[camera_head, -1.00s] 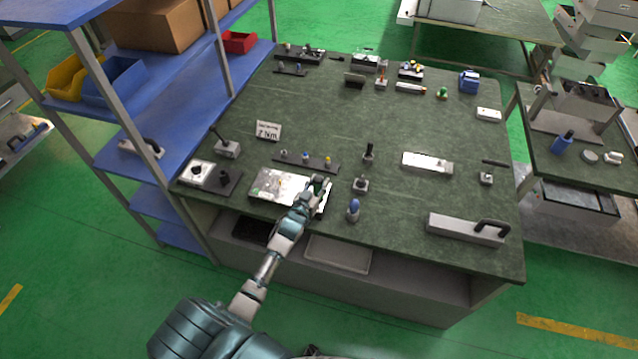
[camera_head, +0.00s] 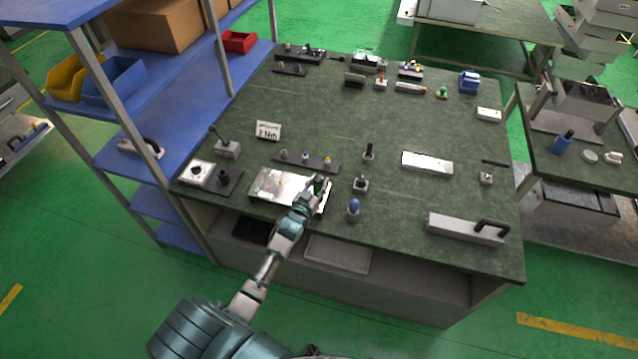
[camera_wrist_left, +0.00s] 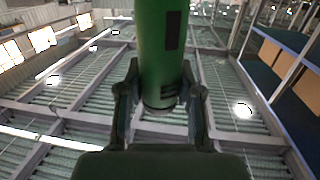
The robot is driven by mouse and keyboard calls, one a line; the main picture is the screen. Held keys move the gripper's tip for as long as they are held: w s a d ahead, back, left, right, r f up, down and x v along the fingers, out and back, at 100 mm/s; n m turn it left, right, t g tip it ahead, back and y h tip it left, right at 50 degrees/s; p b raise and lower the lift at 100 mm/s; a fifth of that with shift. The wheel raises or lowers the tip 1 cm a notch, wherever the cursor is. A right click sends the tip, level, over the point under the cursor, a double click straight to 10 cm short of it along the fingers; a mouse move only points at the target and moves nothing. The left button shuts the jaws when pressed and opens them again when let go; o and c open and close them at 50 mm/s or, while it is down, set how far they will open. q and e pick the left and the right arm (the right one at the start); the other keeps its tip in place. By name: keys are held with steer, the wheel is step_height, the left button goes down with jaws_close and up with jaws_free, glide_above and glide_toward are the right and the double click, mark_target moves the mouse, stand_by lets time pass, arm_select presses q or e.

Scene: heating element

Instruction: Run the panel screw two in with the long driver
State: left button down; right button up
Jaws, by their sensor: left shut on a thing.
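My left gripper (camera_head: 314,190) is over the right end of a shiny metal panel (camera_head: 275,188) near the front edge of the bench. It is shut on the green driver, whose thick green handle (camera_wrist_left: 162,45) fills the upper middle of the left wrist view between the two fingers. The handle looks upright, with a dark mark on its side. The driver's tip and the panel screw two are too small or hidden behind my gripper, so I cannot tell whether they touch. My right gripper is not in view.
A dark strip (camera_head: 318,166) with small coloured-top parts lies behind the panel. A blue-topped part (camera_head: 353,208) and a small grey block (camera_head: 360,186) stand just right of my gripper. A grey box with a black handle (camera_head: 465,229) sits at the front right.

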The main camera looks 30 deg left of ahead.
mark_target(317, 177)
arm_select(q)
steer(key=shift+s+f, duration=0.1)
steer(key=shift+f, duration=0.25)
steer(key=r+p, duration=0.2)
steer(key=r, duration=0.1)
steer(key=shift+a+r, duration=0.15)
steer(key=shift+a, duration=0.05)
steer(key=shift+r, duration=0.3)
steer(key=shift+w+r, duration=0.2)
steer(key=shift+r, duration=0.6)
steer(key=shift+a+f+b, duration=0.2)
steer(key=shift+f+b, duration=0.7)
steer(key=shift+f, duration=0.7)
steer(key=shift+d+r+p, duration=0.1)
steer(key=shift+p, duration=0.45)
